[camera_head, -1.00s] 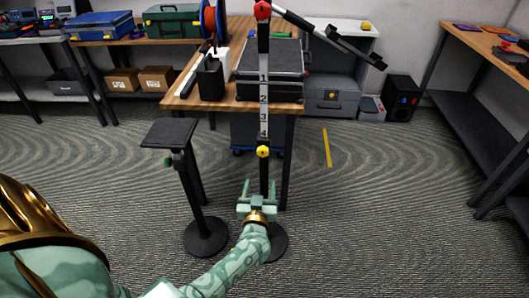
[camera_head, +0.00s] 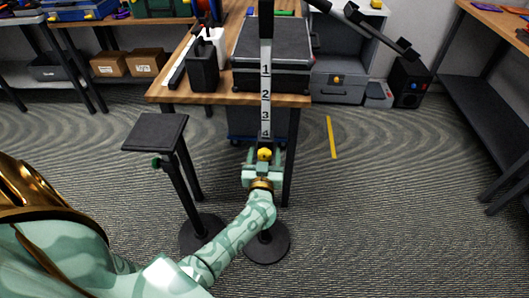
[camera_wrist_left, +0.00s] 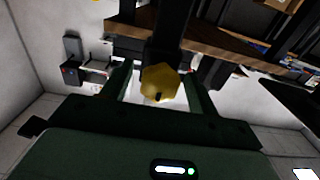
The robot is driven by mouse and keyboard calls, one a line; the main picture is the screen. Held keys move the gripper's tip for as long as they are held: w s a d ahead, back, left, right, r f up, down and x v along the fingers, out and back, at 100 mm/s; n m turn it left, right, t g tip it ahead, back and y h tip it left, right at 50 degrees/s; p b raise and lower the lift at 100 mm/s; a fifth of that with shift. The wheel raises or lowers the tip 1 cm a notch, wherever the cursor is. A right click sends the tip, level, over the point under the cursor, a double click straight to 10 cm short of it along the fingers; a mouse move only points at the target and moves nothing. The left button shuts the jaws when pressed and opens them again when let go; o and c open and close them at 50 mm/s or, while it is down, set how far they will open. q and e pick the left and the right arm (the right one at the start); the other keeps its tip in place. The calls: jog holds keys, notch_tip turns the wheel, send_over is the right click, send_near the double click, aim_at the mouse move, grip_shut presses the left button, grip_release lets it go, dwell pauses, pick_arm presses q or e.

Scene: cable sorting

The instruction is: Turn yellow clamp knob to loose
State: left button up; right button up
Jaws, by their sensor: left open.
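The yellow clamp knob (camera_head: 264,154) sits on the black upright pole, just below the numbered white scale strip (camera_head: 266,98). My left gripper (camera_head: 263,157) is open, its fingers reaching up on both sides of the knob. In the left wrist view the yellow knob (camera_wrist_left: 160,83) lies between the two open fingers (camera_wrist_left: 152,88), with a small dark mark on its face. Whether a finger touches it I cannot tell. The pole's round base (camera_head: 267,243) stands on the floor, partly behind my left arm. My right gripper does not show.
A second stand with a flat black top (camera_head: 155,132) and a green knob (camera_head: 157,162) is left of the pole. Behind is a wooden table (camera_head: 225,97) with a black case (camera_head: 272,70).

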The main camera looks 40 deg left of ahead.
pick_arm(q)
jog(key=c, duration=1)
